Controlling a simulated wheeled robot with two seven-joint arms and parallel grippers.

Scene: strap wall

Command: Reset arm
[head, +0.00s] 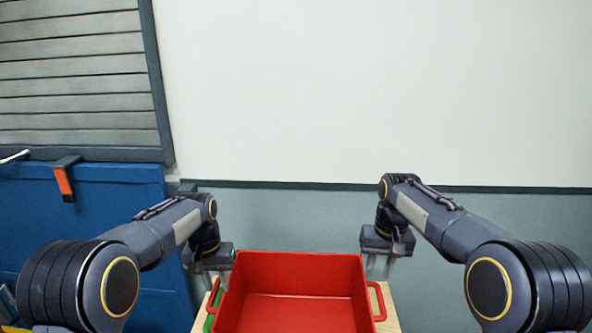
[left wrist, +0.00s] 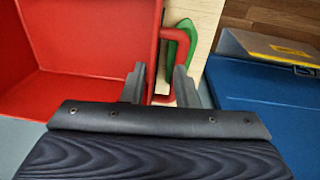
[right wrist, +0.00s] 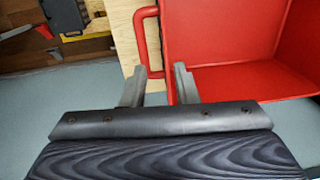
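My left gripper (head: 213,282) is at the left side of a red bin (head: 293,262), pointing down near its left handle. In the left wrist view its two fingers (left wrist: 160,85) are spread apart, with part of the red handle (left wrist: 178,36) showing beyond them. My right gripper (head: 378,266) is at the right side of the bin, near the right handle (head: 379,300). In the right wrist view its fingers (right wrist: 158,85) are also spread, with the handle beyond and between them. I see nothing gripped. The bin is upright and looks empty.
The bin stands on a light wooden top (head: 388,322). A green object (left wrist: 184,45) lies beside the left handle. A blue cabinet (head: 110,215) with an orange-and-black strap (head: 64,183) is at the left, below a grey slatted panel (head: 80,75). The wall behind is bare.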

